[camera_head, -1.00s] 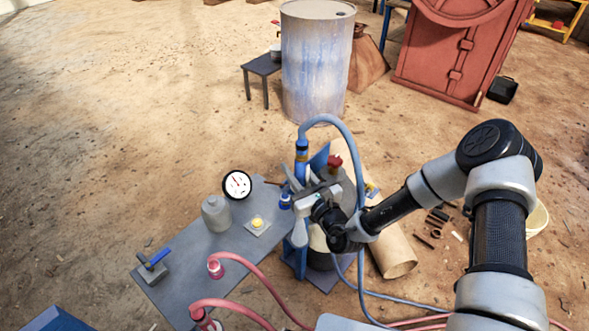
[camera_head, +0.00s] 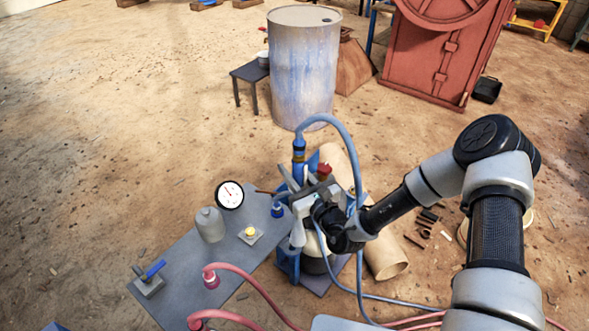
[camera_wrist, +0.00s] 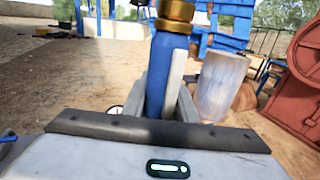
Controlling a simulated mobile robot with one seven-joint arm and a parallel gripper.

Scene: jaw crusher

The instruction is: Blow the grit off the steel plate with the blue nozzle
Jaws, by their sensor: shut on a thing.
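My gripper (camera_head: 303,190) is shut on the blue nozzle (camera_head: 299,162), which stands roughly upright above the right end of the grey bench. In the wrist view the blue nozzle (camera_wrist: 160,75) sits between the fingers, with a brass collar at its top. A pale blue hose (camera_head: 335,125) arches from the nozzle's top and down past my wrist. The nozzle's lower end is hidden by the gripper. A flat grey plate-like top (camera_head: 185,262) lies left of the gripper; I cannot tell whether it is the steel plate. I cannot make out grit.
On the grey top stand a grey bottle (camera_head: 210,225), a round gauge (camera_head: 229,194), a yellow button (camera_head: 250,232), a small blue fitting (camera_head: 277,210) and a blue-handled valve (camera_head: 150,275). Pink hoses (camera_head: 250,280) cross in front. A drum (camera_head: 304,70) stands behind on open dirt.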

